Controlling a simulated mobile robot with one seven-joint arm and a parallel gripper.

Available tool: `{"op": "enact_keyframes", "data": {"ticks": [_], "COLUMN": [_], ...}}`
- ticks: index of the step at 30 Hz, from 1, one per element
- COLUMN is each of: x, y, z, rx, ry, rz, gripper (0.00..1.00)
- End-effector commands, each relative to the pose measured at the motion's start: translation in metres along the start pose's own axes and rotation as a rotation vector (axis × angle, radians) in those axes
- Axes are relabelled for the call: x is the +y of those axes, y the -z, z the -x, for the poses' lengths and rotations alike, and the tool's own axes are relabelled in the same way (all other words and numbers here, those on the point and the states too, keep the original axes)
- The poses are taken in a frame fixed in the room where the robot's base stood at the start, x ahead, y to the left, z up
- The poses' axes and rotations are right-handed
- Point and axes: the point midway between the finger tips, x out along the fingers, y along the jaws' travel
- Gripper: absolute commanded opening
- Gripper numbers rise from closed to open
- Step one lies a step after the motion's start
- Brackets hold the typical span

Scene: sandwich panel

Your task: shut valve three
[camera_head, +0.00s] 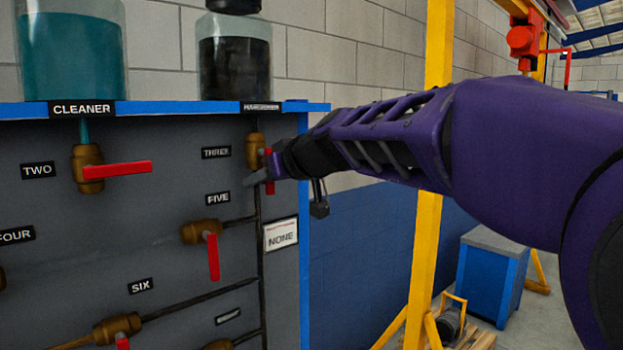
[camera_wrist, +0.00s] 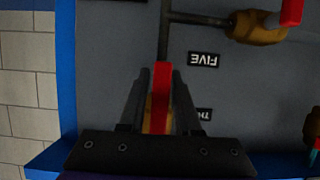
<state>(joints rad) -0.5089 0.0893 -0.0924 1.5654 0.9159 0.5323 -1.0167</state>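Valve three is a brass valve (camera_head: 254,150) with a red lever (camera_head: 269,187), right of the label THREE (camera_head: 216,152) and below a jar of dark liquid. Its lever hangs down, in line with the vertical pipe. My gripper (camera_head: 260,178) is at this lever and hides part of it. In the wrist view, which is upside down, the red lever (camera_wrist: 161,95) lies between the two fingers of my gripper (camera_wrist: 161,80). The fingers stand apart, with narrow gaps to the lever. The brass body is mostly hidden behind it there.
Valve five (camera_head: 200,232) is just below left, its red lever hanging down. Valve two (camera_head: 88,168) has its lever sideways. Valve six (camera_head: 118,328) is lower. A NONE sign (camera_head: 281,235) hangs below my gripper. A blue shelf edge (camera_head: 160,108) runs above; a yellow post (camera_head: 428,180) stands right.

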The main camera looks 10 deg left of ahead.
Motion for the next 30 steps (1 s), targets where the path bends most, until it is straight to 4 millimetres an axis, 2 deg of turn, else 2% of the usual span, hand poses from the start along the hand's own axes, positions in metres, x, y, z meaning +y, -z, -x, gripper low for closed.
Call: {"op": "enact_keyframes", "data": {"ticks": [1,4,5,30], "x": [0.0,0.0,0.0,-0.0001], "y": [0.0001,0.0001,0.0002,0.0006], "z": [0.0001,0.0001,0.0002,0.0003], "rx": [0.0,0.0,0.0,0.001], "ry": [0.0,0.0,0.0,0.0], "rz": [0.0,0.0,0.0,0.0], "gripper": [0.21,0.03,0.0,0.0]}}
